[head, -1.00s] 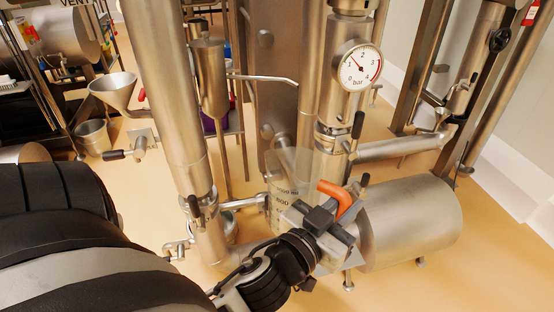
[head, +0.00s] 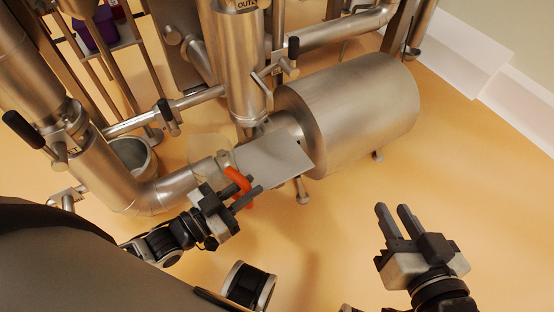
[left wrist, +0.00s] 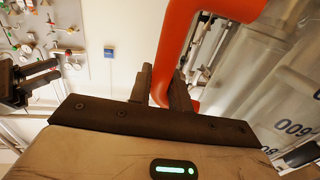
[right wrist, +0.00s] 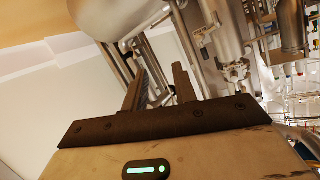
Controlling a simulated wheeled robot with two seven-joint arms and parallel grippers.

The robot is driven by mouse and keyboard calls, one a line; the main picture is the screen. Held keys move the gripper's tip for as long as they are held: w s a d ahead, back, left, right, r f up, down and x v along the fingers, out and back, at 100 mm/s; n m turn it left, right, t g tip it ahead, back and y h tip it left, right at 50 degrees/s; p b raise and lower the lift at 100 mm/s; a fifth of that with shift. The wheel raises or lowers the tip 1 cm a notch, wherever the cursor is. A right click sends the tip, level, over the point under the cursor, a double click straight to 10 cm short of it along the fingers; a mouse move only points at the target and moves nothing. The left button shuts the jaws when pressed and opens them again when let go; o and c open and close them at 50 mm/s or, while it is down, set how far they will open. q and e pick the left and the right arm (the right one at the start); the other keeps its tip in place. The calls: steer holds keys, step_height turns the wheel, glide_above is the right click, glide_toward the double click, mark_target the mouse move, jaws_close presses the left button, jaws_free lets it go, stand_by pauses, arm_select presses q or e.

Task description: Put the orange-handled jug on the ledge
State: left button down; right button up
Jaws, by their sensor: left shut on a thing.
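The clear jug (head: 208,150) with the orange handle (head: 238,180) is in the head view, left of centre. My left gripper (head: 243,192) is shut on the handle. In the left wrist view the orange handle (left wrist: 180,45) passes between the jaws, and the jug's clear wall (left wrist: 285,95) with printed numbers is at the right. A flat grey plate (head: 280,160), apparently the ledge, lies just right of the jug in the head view. I cannot tell whether jug and plate touch. My right gripper (head: 393,210) is open and empty, out over the floor at the right.
A large steel cylinder (head: 350,115) stands behind the plate. A round metal vessel (head: 133,155) is at the left. The floor (head: 330,240) in front is clear.

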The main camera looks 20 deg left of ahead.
arm_select(q)
steer(key=shift+w+a+f+b, duration=0.3)
steer(key=shift+w+a+f, duration=0.05)
steer(key=shift+w+f, duration=0.4)
steer(key=b+x, duration=0.5)
steer(key=x, duration=1.2)
steer(key=c, duration=1.7)
jaws_free()
steer(key=shift+a+f, duration=0.15)
steer(key=shift+f, duration=0.15)
steer(key=o, duration=0.4)
arm_select(e)
steer(key=shift+w+a+r+m+t+y, duration=0.35)
steer(key=shift+a+m+t+y, duration=0.1)
steer(key=shift+y, duration=0.1)
steer(key=shift+w+a+r+m+t+y, duration=0.2)
steer(key=shift+a+r+m+t+y, duration=0.15)
steer(key=shift+a+m+y, duration=0.15)
arm_select(q)
steer(key=shift+r, duration=0.1)
